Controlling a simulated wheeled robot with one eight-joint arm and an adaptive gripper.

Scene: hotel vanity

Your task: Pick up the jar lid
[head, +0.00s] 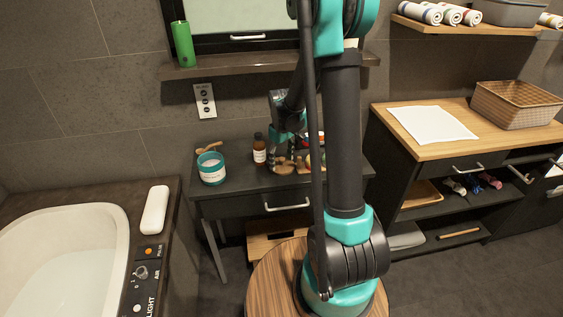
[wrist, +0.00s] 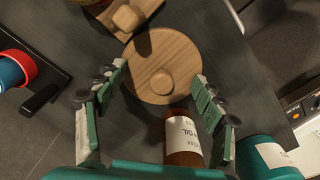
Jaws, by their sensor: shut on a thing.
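The jar lid (wrist: 151,60) is a round, light wooden disc with a small knob (wrist: 159,82). It lies between the two fingers of my gripper (wrist: 161,75) in the wrist view, with a fingertip against each side of its rim. My gripper is shut on it. In the head view my gripper (head: 283,160) is over the dark vanity table and partly hidden by my arm. I cannot tell whether the lid is clear of the tabletop. A teal jar with a white label (head: 212,172) stands at the table's left; it also shows in the wrist view (wrist: 268,158).
A brown bottle (head: 259,152) stands between the jar and my gripper, close to the lid in the wrist view (wrist: 183,145). A wooden piece with a knob (wrist: 128,18) lies beyond the lid. A black tray (wrist: 40,95) with cups is at left. The bathtub (head: 70,225) is left of the table.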

